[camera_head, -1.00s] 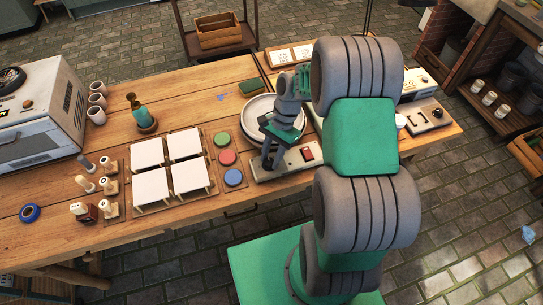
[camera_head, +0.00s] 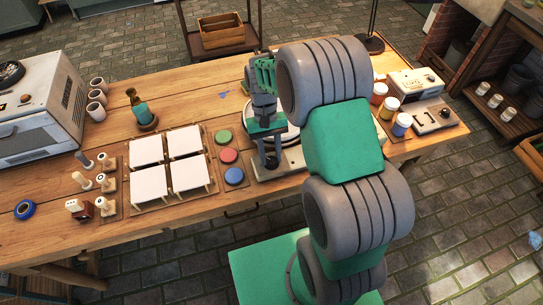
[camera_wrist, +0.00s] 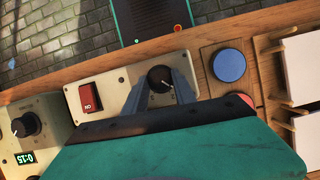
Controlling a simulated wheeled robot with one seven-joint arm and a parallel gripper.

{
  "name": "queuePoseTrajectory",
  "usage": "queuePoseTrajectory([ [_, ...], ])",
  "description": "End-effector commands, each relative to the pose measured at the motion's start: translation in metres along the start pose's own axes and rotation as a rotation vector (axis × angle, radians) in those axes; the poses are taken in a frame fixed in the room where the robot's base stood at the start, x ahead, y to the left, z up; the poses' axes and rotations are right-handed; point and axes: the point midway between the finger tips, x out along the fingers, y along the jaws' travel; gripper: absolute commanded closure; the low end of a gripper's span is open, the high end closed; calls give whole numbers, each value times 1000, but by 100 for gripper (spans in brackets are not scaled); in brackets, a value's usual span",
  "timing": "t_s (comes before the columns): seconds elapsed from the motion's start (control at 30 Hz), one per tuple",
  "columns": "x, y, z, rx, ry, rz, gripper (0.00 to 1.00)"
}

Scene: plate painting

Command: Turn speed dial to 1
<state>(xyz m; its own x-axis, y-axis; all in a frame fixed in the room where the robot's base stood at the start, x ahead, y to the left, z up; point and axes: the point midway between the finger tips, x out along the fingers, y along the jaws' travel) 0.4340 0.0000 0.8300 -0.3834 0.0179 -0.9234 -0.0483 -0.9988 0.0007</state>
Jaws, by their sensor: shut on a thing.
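The speed dial (camera_wrist: 160,79) is a black round knob with a white pointer mark on a cream control panel (camera_wrist: 117,79). My gripper (camera_wrist: 161,84) is shut on it, with one grey finger on each side of the knob. The pointer slants toward the lower right in the wrist view; no scale numbers can be read.
A red rocker switch (camera_wrist: 90,97) marked ON sits beside the dial. A second black dial (camera_wrist: 27,125) with a 0:15 display is on another unit. Coloured round pads (camera_head: 233,176) and white tiles (camera_head: 147,183) lie left of the panel. Paint jars (camera_head: 401,124) stand to the right.

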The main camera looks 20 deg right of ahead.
Motion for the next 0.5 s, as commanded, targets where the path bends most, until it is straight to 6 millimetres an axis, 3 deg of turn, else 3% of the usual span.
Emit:
queuePoseTrajectory([
  [0.5,-4,-4,2,-419,1,175,100],
])
